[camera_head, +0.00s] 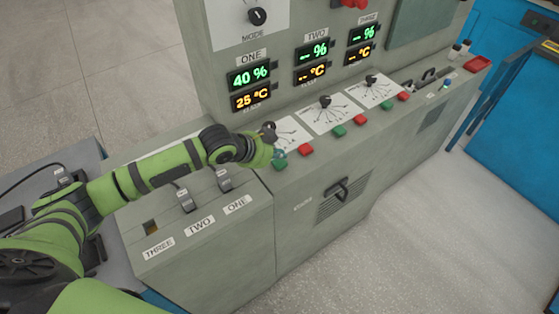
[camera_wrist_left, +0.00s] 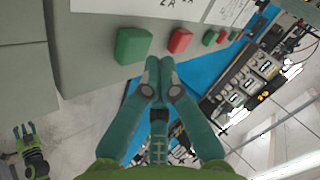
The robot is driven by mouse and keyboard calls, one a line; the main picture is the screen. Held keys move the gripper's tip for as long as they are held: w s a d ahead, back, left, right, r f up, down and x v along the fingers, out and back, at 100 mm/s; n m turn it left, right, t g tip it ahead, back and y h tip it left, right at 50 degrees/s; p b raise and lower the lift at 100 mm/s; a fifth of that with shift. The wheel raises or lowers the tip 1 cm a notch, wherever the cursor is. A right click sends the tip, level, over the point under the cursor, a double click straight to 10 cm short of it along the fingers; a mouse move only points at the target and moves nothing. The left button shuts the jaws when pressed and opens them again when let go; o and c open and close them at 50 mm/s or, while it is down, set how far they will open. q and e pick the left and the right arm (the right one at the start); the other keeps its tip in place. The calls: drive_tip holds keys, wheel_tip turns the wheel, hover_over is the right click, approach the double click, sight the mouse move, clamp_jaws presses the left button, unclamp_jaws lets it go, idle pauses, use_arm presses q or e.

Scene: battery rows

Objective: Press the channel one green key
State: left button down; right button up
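The channel one green key (camera_head: 280,163) is at the left end of the key row on the sloped desk, below the display marked ONE. In the head view my left gripper (camera_head: 279,154) is right over it and partly covers it. In the left wrist view the green key (camera_wrist_left: 134,45) shows whole, to the upper left of the fingertips. There my left gripper (camera_wrist_left: 160,62) is shut with nothing between its fingers, and a gap shows between tips and key. What looks like my right gripper (camera_wrist_left: 25,132) is small at the lower left, its fingers apart.
The channel one red key (camera_head: 306,149) is just right of the green one. More green and red keys (camera_head: 339,131) follow to the right. Dials (camera_head: 325,101) stand on white plates behind them. Levers (camera_head: 186,200) stand on the left desk section. The display (camera_head: 249,77) reads 40 %.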

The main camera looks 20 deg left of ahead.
sight(278, 164)
use_arm(q)
drive_tip(key=shift+f, duration=0.2)
drive_tip(key=shift+f, duration=0.25)
drive_tip(key=shift+f, duration=0.45)
idle(0.8)
drive_tip(key=shift+r+p, duration=0.8)
drive_tip(key=shift+r, duration=0.05)
wheel_tip(278, 164, up, 5)
drive_tip(key=p, duration=0.5)
